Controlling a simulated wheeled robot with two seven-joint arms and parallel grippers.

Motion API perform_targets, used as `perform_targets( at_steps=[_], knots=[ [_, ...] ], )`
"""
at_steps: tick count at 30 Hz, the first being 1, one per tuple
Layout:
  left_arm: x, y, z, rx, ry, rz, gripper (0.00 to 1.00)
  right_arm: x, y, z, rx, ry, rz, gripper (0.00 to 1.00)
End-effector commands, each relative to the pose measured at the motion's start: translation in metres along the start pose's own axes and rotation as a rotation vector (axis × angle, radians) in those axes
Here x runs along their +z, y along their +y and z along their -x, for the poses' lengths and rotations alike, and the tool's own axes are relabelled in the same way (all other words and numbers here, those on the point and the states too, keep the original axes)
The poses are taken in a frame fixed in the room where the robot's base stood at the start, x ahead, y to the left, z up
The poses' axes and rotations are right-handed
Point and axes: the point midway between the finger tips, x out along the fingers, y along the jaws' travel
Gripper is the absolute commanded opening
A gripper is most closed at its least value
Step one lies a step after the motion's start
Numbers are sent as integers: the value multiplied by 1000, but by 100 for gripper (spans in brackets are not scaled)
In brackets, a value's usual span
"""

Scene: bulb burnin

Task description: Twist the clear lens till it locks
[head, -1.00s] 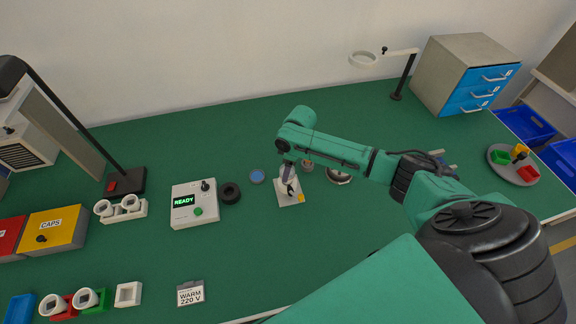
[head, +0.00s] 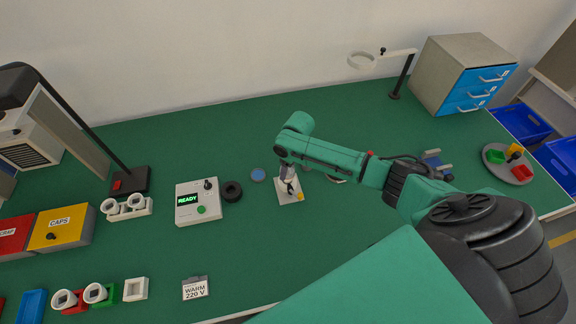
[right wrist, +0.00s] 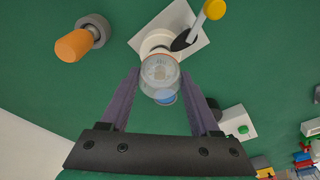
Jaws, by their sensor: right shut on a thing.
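The clear lens (right wrist: 160,72) is a transparent dome in the middle of the right wrist view, at the white socket of a fixture. The fixture's white base plate (head: 284,199) also shows in the head view, with a lever ending in a yellow knob (right wrist: 214,9). My right gripper (right wrist: 160,75) has its two dark fingers on either side of the lens and is shut on it. In the head view my right gripper (head: 288,182) hides the lens and most of the socket. Whether the lens is locked cannot be told. My left gripper is not in view.
A control box (head: 198,203) reading READY, a black ring (head: 231,191) and a blue disc (head: 258,174) stand left of the fixture. An orange cylinder (right wrist: 74,45) in a grey ring is near it in the right wrist view.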

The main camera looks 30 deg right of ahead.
Motion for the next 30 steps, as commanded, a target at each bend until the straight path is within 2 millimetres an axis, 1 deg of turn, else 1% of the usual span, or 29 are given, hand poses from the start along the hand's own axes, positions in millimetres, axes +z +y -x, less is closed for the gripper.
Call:
perform_targets(
  at_steps=[1,2,3,4,13,17,20,23,27,30],
  knots=[
    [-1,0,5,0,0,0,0,0,-1,2,1,-2,-22,12],
    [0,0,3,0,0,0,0,0,-1,0,2,-1,-24,70],
    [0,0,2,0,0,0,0,1,-1,-1,2,-1,-23,86],
    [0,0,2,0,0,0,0,0,-1,-1,2,-1,-22,97],
    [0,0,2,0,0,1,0,0,0,0,3,0,-21,98],
    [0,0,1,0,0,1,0,0,0,9,3,3,-20,98],
    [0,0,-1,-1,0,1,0,0,0,28,4,2,-19,98],
    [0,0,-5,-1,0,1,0,0,1,55,6,4,-18,98],
    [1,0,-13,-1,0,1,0,0,1,96,6,4,-20,98],
    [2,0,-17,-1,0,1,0,0,0,121,5,2,-19,98]
  ],
)
